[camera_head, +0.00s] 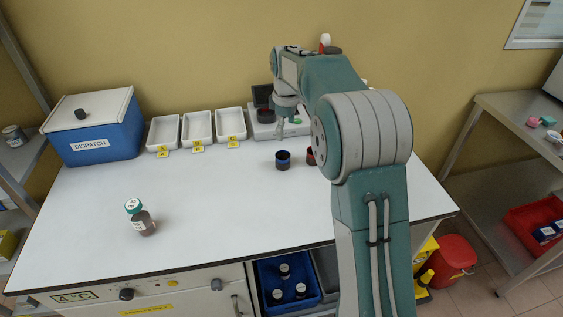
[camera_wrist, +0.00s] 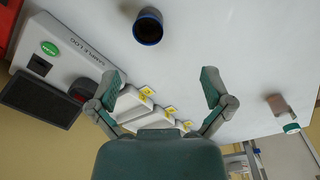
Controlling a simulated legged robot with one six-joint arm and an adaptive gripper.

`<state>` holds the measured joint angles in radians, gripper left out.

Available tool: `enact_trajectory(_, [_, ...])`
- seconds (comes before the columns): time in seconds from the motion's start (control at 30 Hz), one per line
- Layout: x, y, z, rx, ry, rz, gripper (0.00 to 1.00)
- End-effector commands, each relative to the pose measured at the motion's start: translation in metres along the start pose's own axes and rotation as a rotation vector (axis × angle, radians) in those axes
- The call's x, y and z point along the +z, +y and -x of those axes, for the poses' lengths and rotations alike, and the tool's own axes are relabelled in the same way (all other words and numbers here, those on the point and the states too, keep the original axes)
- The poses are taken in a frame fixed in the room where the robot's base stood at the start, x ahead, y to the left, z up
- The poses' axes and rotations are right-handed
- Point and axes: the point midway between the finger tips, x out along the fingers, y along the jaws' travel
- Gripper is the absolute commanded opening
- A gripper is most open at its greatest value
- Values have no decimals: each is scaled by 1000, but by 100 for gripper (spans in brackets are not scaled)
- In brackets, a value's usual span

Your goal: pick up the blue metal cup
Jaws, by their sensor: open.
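The blue metal cup (camera_head: 283,161) stands upright on the white table. It is dark with a blue band and looks dark inside. In the wrist view the cup (camera_wrist: 148,28) shows near the top, beyond my fingertips and apart from them. My gripper (camera_wrist: 160,86) is open with nothing between its fingers. In the head view my gripper (camera_head: 288,122) hangs above the table behind the cup, in front of the sample log device. Its fingers are small there.
A red cup (camera_head: 311,157) stands just right of the blue one, partly hidden by my arm. White trays (camera_head: 197,127), a blue dispatch box (camera_head: 105,135) and a bottle (camera_head: 144,222) stand left.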

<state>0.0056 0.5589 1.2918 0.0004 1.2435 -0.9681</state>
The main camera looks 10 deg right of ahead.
Motion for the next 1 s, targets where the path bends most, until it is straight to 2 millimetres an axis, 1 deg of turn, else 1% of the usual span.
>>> enact_trajectory(0.03, [-4, 8, -13, -12, -8, 26, 100])
enact_trajectory(0.1, [-9, 14, -25, -25, -16, 59, 100])
enact_trajectory(0.27, [-14, 21, -39, -39, -24, 100, 100])
enact_trajectory(0.37, [-15, 21, -49, -42, -26, 105, 100])
enact_trajectory(0.5, [-14, 20, -73, -43, -27, 104, 100])
enact_trajectory(0.6, [-14, 20, -86, -42, -26, 104, 100])
enact_trajectory(0.87, [-15, 19, -105, -42, -26, 103, 100])
enact_trajectory(1.0, [-18, 18, -126, -43, -27, 103, 100])
